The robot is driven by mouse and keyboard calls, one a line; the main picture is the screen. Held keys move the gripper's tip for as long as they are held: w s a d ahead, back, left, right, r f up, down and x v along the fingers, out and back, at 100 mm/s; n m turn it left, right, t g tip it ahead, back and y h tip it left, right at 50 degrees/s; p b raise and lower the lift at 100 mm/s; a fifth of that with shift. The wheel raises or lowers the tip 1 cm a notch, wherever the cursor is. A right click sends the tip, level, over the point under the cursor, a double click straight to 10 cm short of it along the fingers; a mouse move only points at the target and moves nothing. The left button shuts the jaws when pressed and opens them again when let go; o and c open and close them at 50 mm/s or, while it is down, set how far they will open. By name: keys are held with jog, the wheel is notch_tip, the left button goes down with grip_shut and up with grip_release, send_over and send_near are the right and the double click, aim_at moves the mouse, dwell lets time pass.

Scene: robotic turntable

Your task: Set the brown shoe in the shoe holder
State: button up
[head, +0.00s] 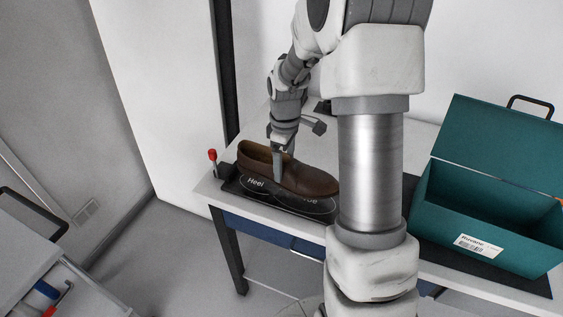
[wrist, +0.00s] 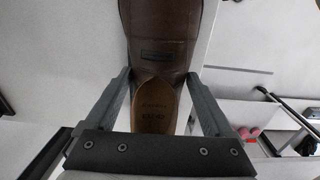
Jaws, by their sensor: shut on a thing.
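The brown shoe (head: 312,180) is over the black shoe holder (head: 235,187) on the white table, its heel to the left and its toe to the right. The holder is marked "Heel" at its left end, and its right end is partly hidden by my arm. I cannot tell whether the sole touches the holder. My gripper (head: 280,163) is shut on the shoe near its opening. In the wrist view, the fingers (wrist: 160,98) stand on both sides of the shoe (wrist: 160,30), with its tan insole between them.
An open teal box (head: 490,215) with a white label stands at the table's right. A red-topped lever (head: 212,157) stands beside the holder's left end. A grey cart (head: 40,270) is at the lower left. My arm hides the middle of the table.

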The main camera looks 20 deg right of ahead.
jog(key=shift+f+b, duration=1.95)
jog(key=shift+f, duration=0.85)
jog(key=o, duration=1.5)
jog(key=shift+o, duration=0.2)
notch_tip(320, 180, up, 16)
jog(key=r+p, duration=0.1)
jog(key=s+a+r+m+t, duration=0.2)
jog(key=s+a+r+m, duration=0.25)
jog(key=s+r, duration=0.35)
jog(key=s+a+f+m+t, duration=0.1)
jog(key=s+a+m, duration=0.1)
jog(key=s, duration=0.4)
jog(key=s+a+f+m+t, duration=0.1)
jog(key=s+a+m+t, duration=0.1)
jog(key=s, duration=0.5)
jog(key=shift+s+a, duration=0.25)
jog(key=shift+a, duration=0.15)
